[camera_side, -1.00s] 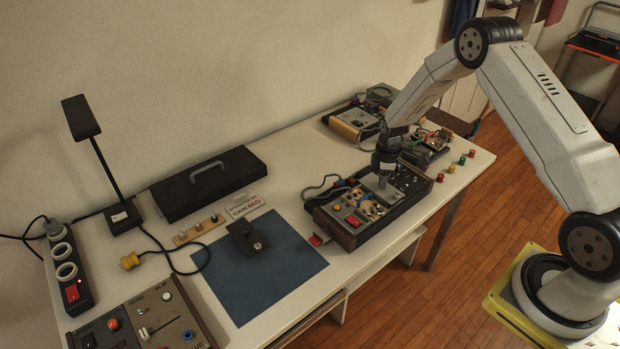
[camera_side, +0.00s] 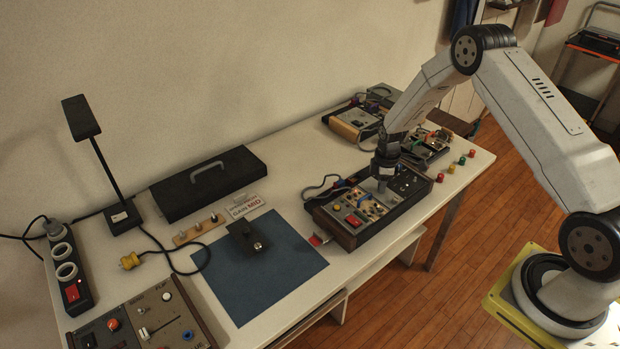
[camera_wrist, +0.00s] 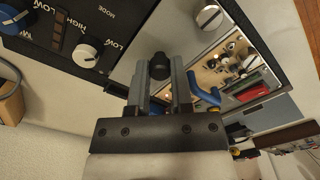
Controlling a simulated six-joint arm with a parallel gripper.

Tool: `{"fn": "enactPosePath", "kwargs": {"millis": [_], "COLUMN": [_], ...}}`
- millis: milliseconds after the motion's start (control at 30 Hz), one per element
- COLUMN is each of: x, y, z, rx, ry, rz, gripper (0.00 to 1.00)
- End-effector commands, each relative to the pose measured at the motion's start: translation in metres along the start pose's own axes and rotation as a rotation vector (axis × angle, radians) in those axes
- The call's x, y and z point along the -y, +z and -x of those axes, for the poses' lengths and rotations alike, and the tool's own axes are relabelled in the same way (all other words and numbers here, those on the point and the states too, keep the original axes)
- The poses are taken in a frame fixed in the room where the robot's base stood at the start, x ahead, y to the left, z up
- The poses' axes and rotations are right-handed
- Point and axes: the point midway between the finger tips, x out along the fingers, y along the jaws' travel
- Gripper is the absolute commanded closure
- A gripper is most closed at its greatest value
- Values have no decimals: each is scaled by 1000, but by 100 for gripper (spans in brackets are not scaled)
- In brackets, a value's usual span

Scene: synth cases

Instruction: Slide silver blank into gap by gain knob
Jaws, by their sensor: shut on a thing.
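The silver blank (camera_wrist: 145,50) is a flat pale plate with a slotted screw at its upper end in the wrist view. My gripper (camera_wrist: 160,75) is shut on a dark knob standing on it. The blank's left edge lies along the black panel (camera_wrist: 50,40), which carries a blue knob and a white knob (camera_wrist: 88,52) with LOW and HIGH marks. I cannot tell which is the gain knob. In the side view my gripper (camera_side: 384,178) is over the middle of the case (camera_side: 348,240), between the knob panel and an open part; it hides most of the blank, and its seating is unclear.
A blue cable (camera_wrist: 206,97) and exposed parts lie close right of the gripper in the wrist view. A card reading GAIN MID (camera_side: 245,206), a blue mat (camera_side: 265,285) and a black box (camera_side: 255,248) lie left of the case. Small coloured caps (camera_side: 462,160) stand to the right.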

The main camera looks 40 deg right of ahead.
Motion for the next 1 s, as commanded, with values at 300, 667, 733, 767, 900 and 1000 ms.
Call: {"fn": "enactPosePath", "kwargs": {"millis": [300, 667, 733, 767, 900, 1000], "x": [0, 0, 0, 0, 0, 0], "y": [0, 0, 0, 0, 0, 0], "z": [-2, 1, 4, 5, 17, 28], "rx": [0, 0, 0, 0, -1, -1], "ry": [0, 0, 0, -1, 1, 2], "rz": [0, 0, 0, 0, 0, 0], "gripper": [32, 32, 32, 32, 32, 32]}}
